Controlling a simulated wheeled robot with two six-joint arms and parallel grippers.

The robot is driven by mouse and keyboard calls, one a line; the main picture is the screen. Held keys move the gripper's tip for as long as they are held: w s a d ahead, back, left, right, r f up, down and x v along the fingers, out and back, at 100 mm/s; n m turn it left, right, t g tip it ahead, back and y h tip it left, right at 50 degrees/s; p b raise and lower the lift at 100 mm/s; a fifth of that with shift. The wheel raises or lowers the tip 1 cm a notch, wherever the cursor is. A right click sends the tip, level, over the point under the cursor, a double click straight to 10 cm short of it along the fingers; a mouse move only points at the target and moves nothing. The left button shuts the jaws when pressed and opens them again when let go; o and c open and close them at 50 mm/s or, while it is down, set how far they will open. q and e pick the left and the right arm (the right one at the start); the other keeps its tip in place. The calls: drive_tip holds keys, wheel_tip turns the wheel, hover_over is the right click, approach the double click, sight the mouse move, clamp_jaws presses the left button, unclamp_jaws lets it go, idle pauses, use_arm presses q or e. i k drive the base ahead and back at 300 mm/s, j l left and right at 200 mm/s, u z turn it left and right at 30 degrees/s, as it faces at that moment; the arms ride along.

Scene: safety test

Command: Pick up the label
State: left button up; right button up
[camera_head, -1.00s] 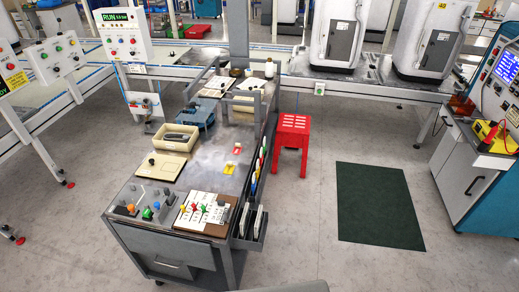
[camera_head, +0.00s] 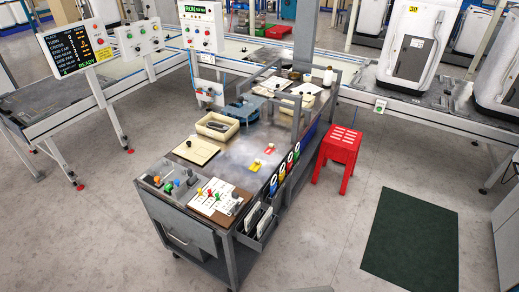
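Two small tags lie flat on the dark top of the grey cart (camera_head: 232,160): a red tag (camera_head: 270,151) and a yellow tag (camera_head: 254,166), each with a small pale or yellow piece on it. Which thing is the label I cannot tell. A cream sheet or board (camera_head: 196,150) also lies on the cart top, left of the tags. Several coloured round-ended items (camera_head: 281,172) hang along the cart's right side. Neither of my grippers is in view.
A cream bin (camera_head: 217,127) and a control panel with coloured knobs (camera_head: 166,184) occupy the cart top. A red stool (camera_head: 339,158) stands right of the cart. A dark green mat (camera_head: 411,237) lies at right. Conveyor frames (camera_head: 430,112) run behind. Floor in front is clear.

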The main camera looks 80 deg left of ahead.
sight(269, 150)
drive_tip(key=i+j+u, duration=0.2)
drive_tip(key=i+u, duration=0.3)
drive_tip(key=i+j+u, duration=0.1)
drive_tip(key=i+u, duration=0.2)
drive_tip(key=u, duration=0.15)
drive_tip(key=i+u, duration=0.9)
drive_tip(key=i+l+u, duration=0.1)
drive_tip(key=i+u, duration=0.55)
drive_tip(key=u, duration=0.3)
drive_tip(key=i+l+u, duration=0.15)
drive_tip(key=u, duration=0.35)
drive_tip(key=i+l+u, duration=0.15)
drive_tip(key=u, duration=0.35)
drive_tip(key=i+l+u, duration=0.1)
drive_tip(key=u, duration=0.3)
drive_tip(key=i+l+u, duration=0.1)
drive_tip(key=u, duration=0.35)
drive_tip(key=i+l+u, duration=0.1)
drive_tip(key=l+u, duration=0.15)
drive_tip(key=u, duration=0.15)
drive_tip(key=l+u, duration=0.2)
drive_tip(key=u, duration=0.25)
drive_tip(key=l+u, duration=0.2)
drive_tip(key=u, duration=0.2)
